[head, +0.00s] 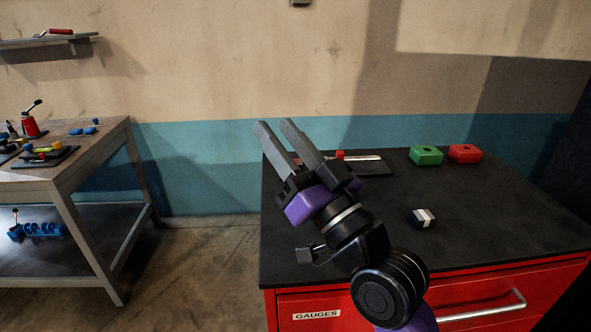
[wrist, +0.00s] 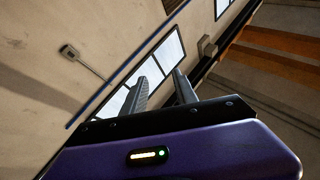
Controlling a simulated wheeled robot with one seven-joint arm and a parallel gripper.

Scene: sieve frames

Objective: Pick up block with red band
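I cannot clearly make out a block with a red band. A small dark block with a white band (head: 423,218) sits on the black bench top (head: 480,215), right of my arm. A small red piece (head: 340,154) shows at a dark flat tray (head: 376,168) behind my gripper; my gripper partly hides this area. My gripper (head: 276,126) is raised over the bench's left part, fingers pointing up and left, apart with nothing between them. In the wrist view, my gripper (wrist: 160,88) shows both fingers apart and empty, facing wall and windows.
A green block (head: 425,156) and a red block (head: 464,153), each with a dark hole on top, stand at the bench's back. Red drawers (head: 400,305) are below. A workbench with tools (head: 85,150) stands at the left, across open floor. The bench's front right is clear.

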